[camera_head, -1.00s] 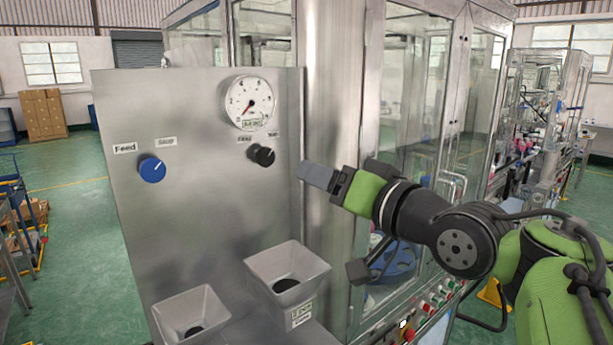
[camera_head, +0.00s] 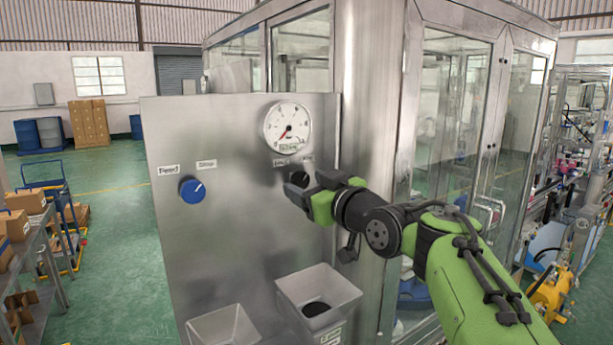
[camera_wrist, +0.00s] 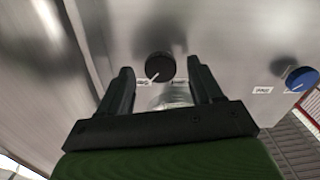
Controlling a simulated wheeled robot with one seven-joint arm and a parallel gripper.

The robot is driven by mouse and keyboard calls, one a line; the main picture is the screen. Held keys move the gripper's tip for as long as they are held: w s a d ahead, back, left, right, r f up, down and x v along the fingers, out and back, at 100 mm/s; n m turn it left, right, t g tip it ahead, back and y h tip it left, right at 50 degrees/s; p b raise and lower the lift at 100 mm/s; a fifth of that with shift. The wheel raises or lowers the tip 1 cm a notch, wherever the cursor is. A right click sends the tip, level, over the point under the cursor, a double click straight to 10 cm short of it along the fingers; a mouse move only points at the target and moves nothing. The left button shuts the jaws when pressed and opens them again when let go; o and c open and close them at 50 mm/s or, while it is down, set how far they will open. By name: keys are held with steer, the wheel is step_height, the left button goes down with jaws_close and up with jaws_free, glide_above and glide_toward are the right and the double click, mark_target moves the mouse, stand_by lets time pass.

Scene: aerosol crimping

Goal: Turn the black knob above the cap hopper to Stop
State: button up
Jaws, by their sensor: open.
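The black knob (camera_head: 300,179) sits on the steel panel below the round gauge, above and behind the hopper. It is partly hidden by my gripper in the head view. In the wrist view the black knob (camera_wrist: 160,66) shows whole, with a pale pointer line toward its lower left, near one of two small labels. My gripper (camera_head: 306,190) is at the panel in front of the knob. In the wrist view its two fingers (camera_wrist: 162,80) are open, one on each side of the knob, with gaps visible. I cannot tell the depth between fingertips and knob exactly.
A blue knob (camera_head: 192,189) with Feed and Stop labels is to the left on the same panel. The gauge (camera_head: 288,127) is just above the black knob. Two hoppers (camera_head: 318,292) stand below. A glass-walled cabinet (camera_head: 450,120) is to the right.

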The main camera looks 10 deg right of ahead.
steer(key=shift+w+a, duration=0.2)
steer(key=shift+w, duration=0.45)
steer(key=c, duration=1.1)
steer(key=shift+o, duration=0.2)
steer(key=shift+s+m, duration=0.1)
steer(key=shift+m, duration=0.5)
steer(key=o, duration=1.1)
steer(key=shift+c, duration=0.2)
steer(key=b+v, duration=0.4)
steer(key=v, duration=1.1)
steer(key=shift+s, duration=0.35)
